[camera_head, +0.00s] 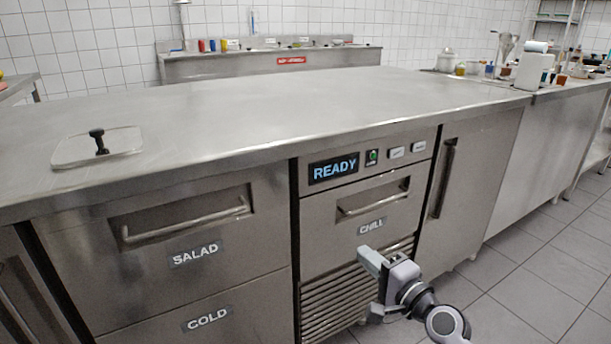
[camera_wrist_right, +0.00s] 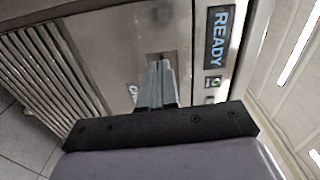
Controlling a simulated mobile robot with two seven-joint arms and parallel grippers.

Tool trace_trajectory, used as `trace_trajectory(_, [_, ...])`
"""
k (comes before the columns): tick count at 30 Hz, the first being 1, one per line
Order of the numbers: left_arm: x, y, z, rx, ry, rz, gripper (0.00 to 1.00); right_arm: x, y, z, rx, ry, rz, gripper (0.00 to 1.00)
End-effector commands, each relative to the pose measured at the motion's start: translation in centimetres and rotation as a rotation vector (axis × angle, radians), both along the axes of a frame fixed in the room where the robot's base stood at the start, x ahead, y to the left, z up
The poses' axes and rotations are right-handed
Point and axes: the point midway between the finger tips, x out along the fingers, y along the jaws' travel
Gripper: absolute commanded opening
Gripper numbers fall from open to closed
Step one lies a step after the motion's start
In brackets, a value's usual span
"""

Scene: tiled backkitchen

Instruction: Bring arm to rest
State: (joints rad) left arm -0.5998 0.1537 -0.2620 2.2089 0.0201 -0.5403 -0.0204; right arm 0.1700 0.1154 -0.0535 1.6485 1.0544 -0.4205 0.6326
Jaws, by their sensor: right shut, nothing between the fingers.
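My right gripper (camera_head: 372,262) is in front of the steel counter's lower front, below the CHILL drawer (camera_head: 374,203) and beside the vent slats. In the right wrist view its fingers (camera_wrist_right: 158,82) are shut together with nothing between them, pointing toward the drawer front. The CHILL label is partly hidden behind the fingers there. My left gripper is not in view.
The steel counter (camera_head: 270,105) has a lid with a black knob (camera_head: 98,145) at its left. The SALAD drawer (camera_head: 185,220) and CHILL drawer look closed. The READY display (camera_head: 334,168) is lit. Tiled floor (camera_head: 520,275) is clear at right.

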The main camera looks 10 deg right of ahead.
Motion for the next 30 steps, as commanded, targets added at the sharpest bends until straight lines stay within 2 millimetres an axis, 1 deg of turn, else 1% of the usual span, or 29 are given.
trace_trajectory(2, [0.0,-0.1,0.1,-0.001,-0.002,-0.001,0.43,-1.7,0.6,-1.8,-0.102,0.006,0.012,0.00])
trace_trajectory(5, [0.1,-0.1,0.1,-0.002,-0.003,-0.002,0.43,-4.9,1.7,-4.7,-0.317,0.003,0.042,0.00])
trace_trajectory(6, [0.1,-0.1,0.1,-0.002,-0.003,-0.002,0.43,-6.6,2.1,-5.9,-0.419,-0.002,0.058,0.00])
trace_trajectory(8, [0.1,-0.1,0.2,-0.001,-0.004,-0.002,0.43,-9.1,2.7,-7.5,-0.574,-0.012,0.089,0.00])
trace_trajectory(9, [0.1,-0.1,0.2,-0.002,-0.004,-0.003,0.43,-10.8,3.1,-8.5,-0.674,-0.021,0.110,0.00])
trace_trajectory(11, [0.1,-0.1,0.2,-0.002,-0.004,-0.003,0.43,-13.2,3.6,-9.6,-0.818,-0.035,0.146,0.00])
trace_trajectory(12, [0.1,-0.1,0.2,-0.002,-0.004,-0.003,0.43,-14.8,3.8,-10.2,-0.909,-0.047,0.170,0.00])
trace_trajectory(15, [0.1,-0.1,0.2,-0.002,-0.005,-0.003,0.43,-18.4,4.2,-11.3,-1.112,-0.075,0.228,0.00])
trace_trajectory(18, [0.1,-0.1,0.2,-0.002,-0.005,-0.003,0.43,-21.4,4.4,-11.7,-1.286,-0.104,0.281,0.00])
trace_trajectory(22, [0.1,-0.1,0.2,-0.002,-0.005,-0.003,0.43,-25.1,4.5,-11.8,-1.490,-0.141,0.350,0.00])
trace_trajectory(23, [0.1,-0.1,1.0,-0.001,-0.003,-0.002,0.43,-25.2,4.4,-10.9,-1.510,-0.145,0.353,0.00])
trace_trajectory(24, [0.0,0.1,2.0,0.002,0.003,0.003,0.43,-25.0,4.2,-9.9,-1.505,-0.138,0.348,0.00])
trace_trajectory(30, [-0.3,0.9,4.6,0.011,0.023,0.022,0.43,-25.2,3.4,-7.3,-1.506,-0.104,0.347,0.00])
